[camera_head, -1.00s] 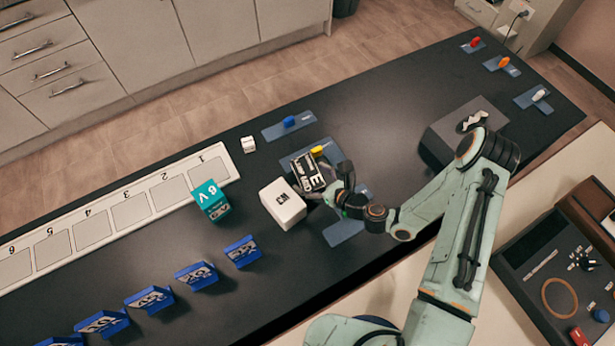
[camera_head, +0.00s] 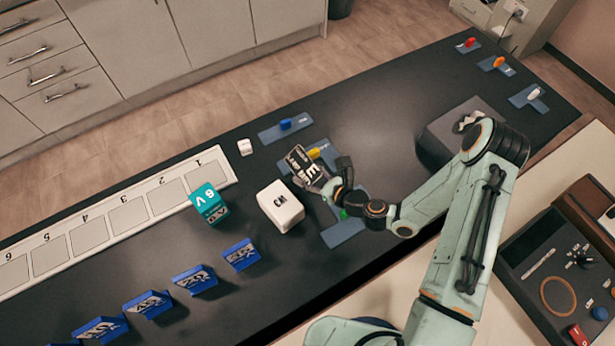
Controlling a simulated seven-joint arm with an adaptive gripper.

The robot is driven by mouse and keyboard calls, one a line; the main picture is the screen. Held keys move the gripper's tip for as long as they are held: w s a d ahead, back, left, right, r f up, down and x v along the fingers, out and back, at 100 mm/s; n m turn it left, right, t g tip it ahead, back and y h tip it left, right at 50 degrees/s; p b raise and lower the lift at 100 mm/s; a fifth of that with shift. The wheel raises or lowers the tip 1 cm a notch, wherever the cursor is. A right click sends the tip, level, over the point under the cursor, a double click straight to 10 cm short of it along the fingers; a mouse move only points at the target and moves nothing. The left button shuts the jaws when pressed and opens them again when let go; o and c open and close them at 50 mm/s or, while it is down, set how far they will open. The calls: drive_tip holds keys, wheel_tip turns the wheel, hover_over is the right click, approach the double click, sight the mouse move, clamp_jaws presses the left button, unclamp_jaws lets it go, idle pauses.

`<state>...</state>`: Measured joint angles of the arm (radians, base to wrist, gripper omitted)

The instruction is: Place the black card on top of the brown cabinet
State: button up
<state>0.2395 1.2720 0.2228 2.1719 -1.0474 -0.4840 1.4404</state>
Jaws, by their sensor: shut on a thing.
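The black card (camera_head: 303,164) has pale lettering on its face and a light edge. My gripper (camera_head: 326,183) is shut on its lower right end and holds it tilted, close to the white CN box (camera_head: 281,206). The fingertips are small, and part of the card is hidden by them. A brown wooden body (camera_head: 590,212) stands at the right edge, partly cut off, behind a dark control panel. I cannot tell whether it is the brown cabinet.
A teal 6V cube (camera_head: 208,203) and several blue blocks (camera_head: 241,254) stand to the left. A numbered white strip (camera_head: 128,216) lies along the far edge. Blue plates with coloured knobs lie around the gripper. A dark grey box (camera_head: 450,137) stands under my arm.

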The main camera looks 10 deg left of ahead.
sight(308, 175)
wheel_tip(308, 175, up, 8)
drive_tip(key=shift+f, duration=0.25)
drive_tip(key=w+d+r+m+t+h, duration=0.25)
drive_tip(key=w+d+r, duration=0.45)
drive_tip(key=d+r, duration=0.6)
drive_tip(key=s+d+r+m+t+h, duration=0.2)
drive_tip(key=s+d+r+m, duration=0.1)
drive_tip(key=d+r, duration=0.4)
wheel_tip(308, 175, up, 4)
drive_tip(key=shift+d+f, duration=0.25)
drive_tip(key=shift+d, duration=0.15)
drive_tip(key=shift+s+a+f+m+h, duration=0.2)
drive_tip(key=shift+s+f, duration=0.1)
drive_tip(key=shift+s, duration=0.1)
drive_tip(key=shift+s+a+f+m+h, duration=0.1)
drive_tip(key=shift+s+a+f, duration=0.15)
drive_tip(key=shift+s, duration=0.15)
clamp_jaws()
drive_tip(key=shift+s+a+f+t, duration=0.1)
drive_tip(key=shift+t, duration=0.15)
